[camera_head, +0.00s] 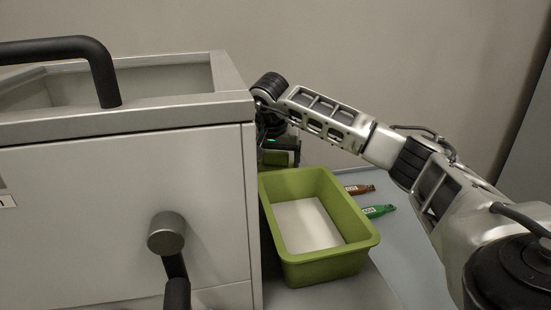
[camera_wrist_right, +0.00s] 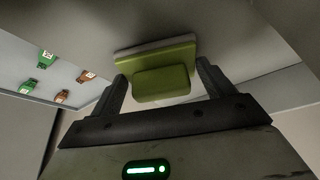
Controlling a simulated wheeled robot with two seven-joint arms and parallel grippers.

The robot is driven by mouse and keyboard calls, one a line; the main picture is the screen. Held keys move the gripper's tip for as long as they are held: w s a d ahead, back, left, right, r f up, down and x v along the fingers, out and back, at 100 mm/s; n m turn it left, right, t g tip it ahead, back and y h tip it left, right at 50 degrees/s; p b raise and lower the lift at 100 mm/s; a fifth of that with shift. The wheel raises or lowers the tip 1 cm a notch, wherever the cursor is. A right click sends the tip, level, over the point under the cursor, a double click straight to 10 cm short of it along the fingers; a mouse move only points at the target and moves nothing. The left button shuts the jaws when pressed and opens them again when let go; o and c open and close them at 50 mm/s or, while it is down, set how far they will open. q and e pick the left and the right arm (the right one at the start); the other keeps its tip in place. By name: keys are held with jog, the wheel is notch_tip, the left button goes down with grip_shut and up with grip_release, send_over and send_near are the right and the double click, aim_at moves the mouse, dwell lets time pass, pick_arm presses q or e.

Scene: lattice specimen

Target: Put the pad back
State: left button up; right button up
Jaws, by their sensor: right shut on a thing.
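The pad (camera_wrist_right: 160,58) shows in the right wrist view as a green block with a grey layer on its far side and a green grip part towards the camera. My right gripper (camera_wrist_right: 161,72) is shut on it, one dark finger at each side. In the head view my right gripper (camera_head: 276,146) is beside the far right corner of the grey cabinet (camera_head: 120,210), partly hidden by it. A green patch shows there, but I cannot tell whether it is the pad. My left gripper is not in view.
A green tray (camera_head: 362,250) with a pale bottom stands on the grey table (camera_head: 410,270), right of the cabinet. A brown tagged piece (camera_head: 360,189) and a green tagged piece (camera_head: 378,211) lie beside it. A black handle (camera_head: 60,50) rises above the cabinet's open top.

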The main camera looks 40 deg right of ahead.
jog(key=o, duration=0.9)
jog(key=shift+f, duration=0.1)
jog(key=shift+p+v, duration=0.4)
jog(key=shift+v, duration=3.45)
